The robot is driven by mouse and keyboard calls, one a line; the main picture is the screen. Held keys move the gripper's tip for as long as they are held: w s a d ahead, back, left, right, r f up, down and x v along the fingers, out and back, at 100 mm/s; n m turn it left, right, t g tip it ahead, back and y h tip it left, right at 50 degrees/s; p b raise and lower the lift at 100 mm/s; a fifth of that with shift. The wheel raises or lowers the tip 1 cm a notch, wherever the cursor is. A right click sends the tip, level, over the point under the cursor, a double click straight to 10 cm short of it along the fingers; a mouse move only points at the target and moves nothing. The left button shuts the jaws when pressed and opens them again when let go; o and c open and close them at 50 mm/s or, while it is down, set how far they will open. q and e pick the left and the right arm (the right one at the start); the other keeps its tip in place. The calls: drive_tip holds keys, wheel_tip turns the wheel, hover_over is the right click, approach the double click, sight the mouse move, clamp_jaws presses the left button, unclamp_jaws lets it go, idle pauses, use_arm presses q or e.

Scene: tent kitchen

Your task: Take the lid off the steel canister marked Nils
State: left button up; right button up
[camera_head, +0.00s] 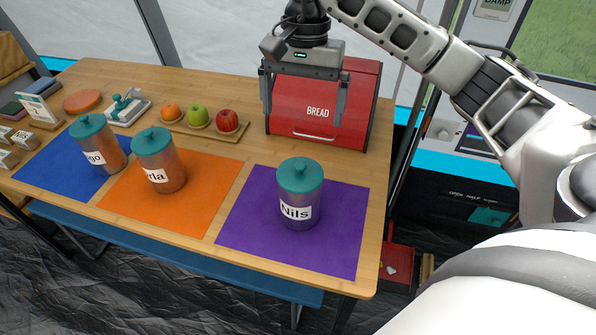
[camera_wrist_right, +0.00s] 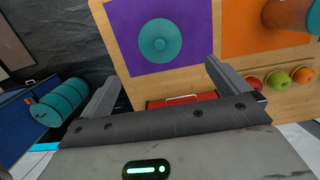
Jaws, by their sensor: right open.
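The steel canister marked Nils (camera_head: 300,212) stands upright on a purple mat (camera_head: 342,237). Its teal lid (camera_head: 300,175) with a round knob sits on top. The lid also shows from above in the right wrist view (camera_wrist_right: 160,40). My right gripper (camera_head: 303,116) is open and empty, pointing down in front of the red bread box, above and behind the canister. In the right wrist view its fingers (camera_wrist_right: 160,88) are spread wide, with nothing between them. My left gripper is not in view.
Two similar lidded canisters stand on the orange mat (camera_head: 160,222) and blue mat (camera_head: 45,165). The red bread box (camera_head: 350,105) is at the back right. A red apple (camera_head: 227,120), a green apple and an orange fruit sit behind the mats. The table in front of the bread box is clear.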

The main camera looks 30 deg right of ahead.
hover_over(301, 165)
drive_tip(key=f, duration=0.7)
drive_tip(key=shift+w+d+f+p, duration=0.1)
drive_tip(key=shift+w+f+p, duration=0.1)
drive_tip(key=shift+w+p, duration=0.15)
drive_tip(key=shift+s+f+p, duration=0.2)
drive_tip(key=shift+f+p, duration=0.55)
drive_tip(key=shift+f, duration=2)
drive_tip(key=c, duration=1)
drive_tip(key=shift+s, duration=0.1)
